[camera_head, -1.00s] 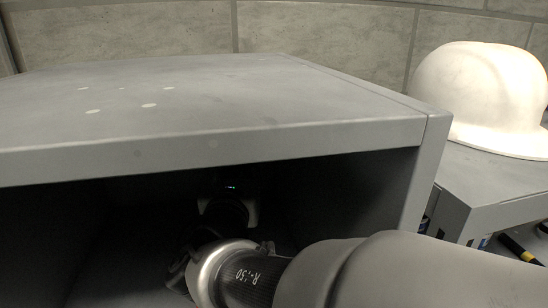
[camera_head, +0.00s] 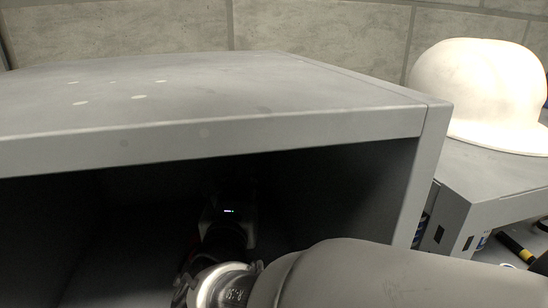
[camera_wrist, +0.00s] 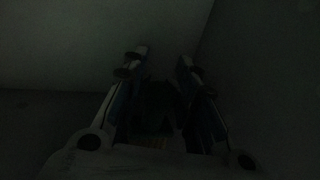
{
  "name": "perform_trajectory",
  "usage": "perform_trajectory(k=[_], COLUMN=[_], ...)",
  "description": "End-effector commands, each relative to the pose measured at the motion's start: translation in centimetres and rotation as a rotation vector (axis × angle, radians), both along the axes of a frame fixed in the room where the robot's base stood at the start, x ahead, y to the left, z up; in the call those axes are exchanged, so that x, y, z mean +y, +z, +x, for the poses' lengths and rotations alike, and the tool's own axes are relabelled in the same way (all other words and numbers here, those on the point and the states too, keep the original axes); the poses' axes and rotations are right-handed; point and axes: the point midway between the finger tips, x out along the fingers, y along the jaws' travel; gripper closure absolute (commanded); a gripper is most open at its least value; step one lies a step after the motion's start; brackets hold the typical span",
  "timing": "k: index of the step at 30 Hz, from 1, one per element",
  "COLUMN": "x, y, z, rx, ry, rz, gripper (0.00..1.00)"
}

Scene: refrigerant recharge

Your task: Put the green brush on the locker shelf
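The grey locker (camera_head: 300,136) fills the middle of the head view, with its open front facing me. My arm reaches into its dark inside from the lower right. In the wrist view my gripper (camera_wrist: 161,62) shows two fingers standing apart with a gap between their tips. A dark shape lies lower between the fingers; I cannot tell what it is. The picture is very dark, with a plain grey surface ahead of the fingertips. I see no green brush in either view. In the head view the gripper's fingers are hidden in shadow behind my wrist.
The locker's top edge and right side wall (camera_head: 427,175) frame the opening close around my arm. A white hard hat (camera_head: 480,95) sits on a lower grey cabinet (camera_head: 490,185) at the right. A black and yellow tool (camera_head: 518,247) lies at the far right. A tiled wall stands behind.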

Motion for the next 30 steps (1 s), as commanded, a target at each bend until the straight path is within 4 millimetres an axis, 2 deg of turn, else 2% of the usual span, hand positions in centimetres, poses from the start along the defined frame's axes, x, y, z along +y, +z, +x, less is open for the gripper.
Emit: perform_trajectory(k=[6,17,27,30], x=[0.0,0.0,0.2,0.2], y=[0.0,0.5,0.3,0.3], z=[0.0,0.0,-5.7,-6.8], rx=[0.0,0.0,-0.001,-0.001], ry=[0.0,0.0,0.006,0.004], rz=[0.0,-0.001,0.001,0.001], gripper=[0.57,0.57,0.57,0.57])
